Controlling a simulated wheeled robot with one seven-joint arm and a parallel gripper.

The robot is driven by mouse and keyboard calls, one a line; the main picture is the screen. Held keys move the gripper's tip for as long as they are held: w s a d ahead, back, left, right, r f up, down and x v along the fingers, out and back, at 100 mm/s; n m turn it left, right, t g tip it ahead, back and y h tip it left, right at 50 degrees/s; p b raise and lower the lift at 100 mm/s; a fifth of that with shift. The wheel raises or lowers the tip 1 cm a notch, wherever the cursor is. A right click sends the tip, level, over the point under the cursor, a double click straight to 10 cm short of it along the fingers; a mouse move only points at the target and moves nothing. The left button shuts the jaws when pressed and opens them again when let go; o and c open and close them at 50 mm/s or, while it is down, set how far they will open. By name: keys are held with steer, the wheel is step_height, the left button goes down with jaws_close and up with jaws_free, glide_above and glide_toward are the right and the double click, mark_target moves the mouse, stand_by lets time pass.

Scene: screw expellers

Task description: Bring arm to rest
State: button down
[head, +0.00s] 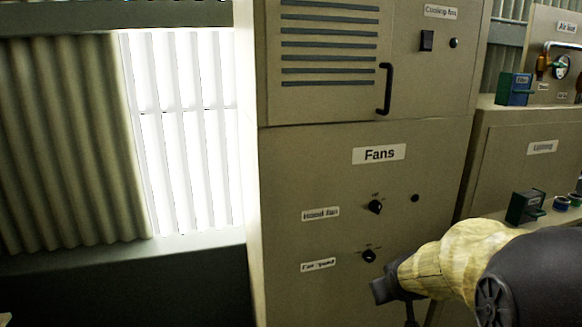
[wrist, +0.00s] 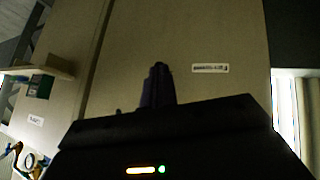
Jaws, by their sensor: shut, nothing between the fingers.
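My gripper (wrist: 157,85) shows in the wrist view as dark fingers close together, shut and empty, in front of a beige panel. In the head view my arm comes in from the lower right, and its dark end (head: 384,289) is in front of the lower part of the Fans cabinet (head: 300,165), near the lower knob (head: 369,256). I cannot tell the exact gap to the panel. The fingers are hard to make out in the head view.
The cabinet has an upper knob (head: 375,207), a black door handle (head: 386,89) and a black switch (head: 427,40). At right stand a second beige cabinet (head: 510,155) and a dark green box (head: 525,207). A bright window (head: 185,120) is at left.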

steer(key=s+a+f+m+g, duration=0.1)
steer(key=s+a+f+g, duration=0.1)
steer(key=s+f, duration=0.3)
steer(key=s+a+f+m+g+y+b, duration=0.1)
steer(key=s+a+f+g, duration=0.2)
steer(key=s, duration=0.9)
step_height(320, 180, down, 2)
steer(key=shift+a+f+y, duration=0.25)
steer(key=shift+a+y, duration=0.05)
steer(key=shift+a, duration=0.9)
steer(key=shift+w, duration=0.1)
